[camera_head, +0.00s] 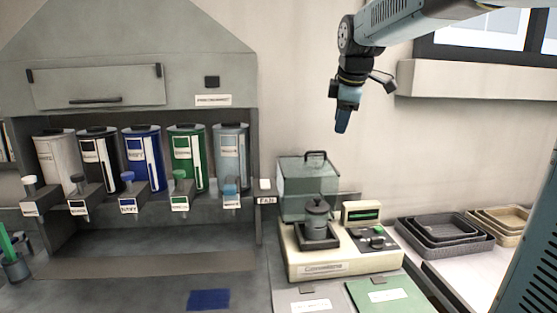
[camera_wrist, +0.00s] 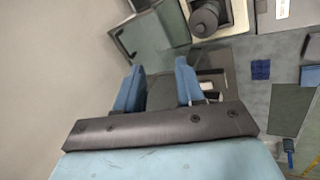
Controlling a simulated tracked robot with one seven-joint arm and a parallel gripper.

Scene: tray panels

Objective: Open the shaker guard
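The shaker guard (camera_head: 292,188) is a clear greenish box with a black handle (camera_head: 315,154) on its top edge. It stands at the back left of the beige shaker (camera_head: 312,263). A dark lidded pot (camera_head: 317,222) sits on the shaker, in front of the guard's panel. In the wrist view the guard (camera_wrist: 150,38) is at the top, left of the pot (camera_wrist: 205,18). My gripper (camera_head: 342,122) hangs in the air above and right of the guard, apart from it. In the wrist view its two blue fingers (camera_wrist: 158,85) are spread and empty.
A control panel with a green display (camera_head: 361,211) is at the shaker's right. Stacked trays (camera_head: 445,237) lie further right. A cabinet with several coloured canisters (camera_head: 143,160) stands at left. The window ledge (camera_head: 470,80) is near my arm. The air between gripper and guard is clear.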

